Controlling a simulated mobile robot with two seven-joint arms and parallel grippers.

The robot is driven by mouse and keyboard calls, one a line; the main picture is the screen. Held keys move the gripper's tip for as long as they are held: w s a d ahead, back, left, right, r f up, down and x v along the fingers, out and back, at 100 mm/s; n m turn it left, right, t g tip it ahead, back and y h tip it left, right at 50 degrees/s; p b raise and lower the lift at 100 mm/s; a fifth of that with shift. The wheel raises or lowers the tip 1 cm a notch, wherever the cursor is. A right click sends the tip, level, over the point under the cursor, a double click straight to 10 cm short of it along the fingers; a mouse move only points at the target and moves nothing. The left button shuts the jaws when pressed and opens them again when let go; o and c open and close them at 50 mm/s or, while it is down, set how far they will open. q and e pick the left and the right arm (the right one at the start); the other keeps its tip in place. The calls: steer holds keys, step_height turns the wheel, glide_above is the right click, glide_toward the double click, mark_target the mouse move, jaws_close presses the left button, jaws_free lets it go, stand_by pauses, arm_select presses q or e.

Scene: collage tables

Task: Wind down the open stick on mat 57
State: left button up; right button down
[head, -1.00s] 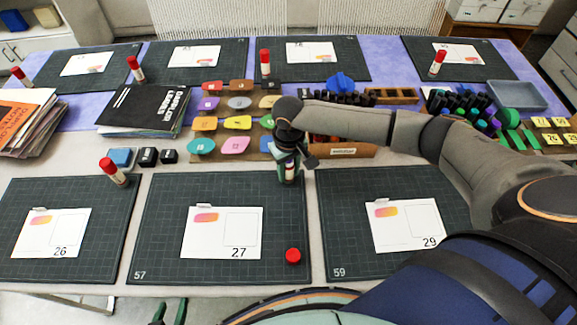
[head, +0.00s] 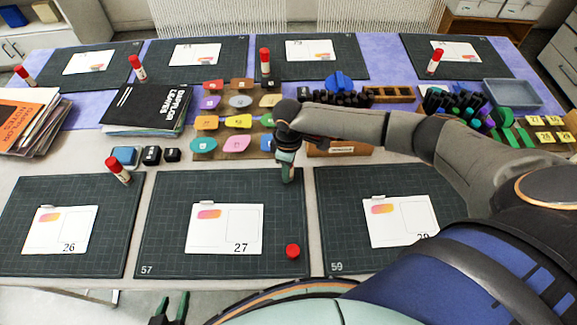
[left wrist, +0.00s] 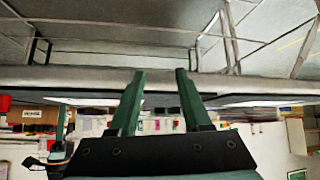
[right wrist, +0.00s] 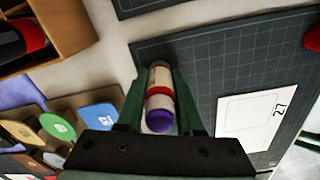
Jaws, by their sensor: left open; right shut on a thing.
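Mat 57 (head: 160,240) is the dark middle mat at the front, with card 27 (head: 245,220) on it. A red cap (head: 292,251) lies on the mat, right of the card. My right gripper (head: 287,178) is at the mat's back edge, shut on the open stick. In the right wrist view the stick (right wrist: 158,88) sits between the fingers, with a pale body, a red band and a purple end (right wrist: 160,121) towards the camera. The fingers hide most of it in the head view. My left gripper (left wrist: 155,75) is open and empty, low at the table's front.
Mats with cards 26 (head: 68,230) and 29 (head: 400,220) lie either side. A red-capped stick (head: 119,170) stands at the back of the left mat. Coloured pads (head: 237,122) and a wooden tray (head: 345,148) lie behind my right gripper.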

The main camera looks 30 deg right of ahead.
steer(key=n, duration=0.5)
steer(key=shift+s+d+f+n+p, duration=0.1)
steer(key=shift+s+f+n+p, duration=0.05)
steer(key=shift+n+p, duration=0.25)
steer(key=n, duration=0.5)
steer(key=shift+n, duration=0.3)
steer(key=shift+c, duration=1.9)
jaws_free()
steer(key=shift+r, duration=0.2)
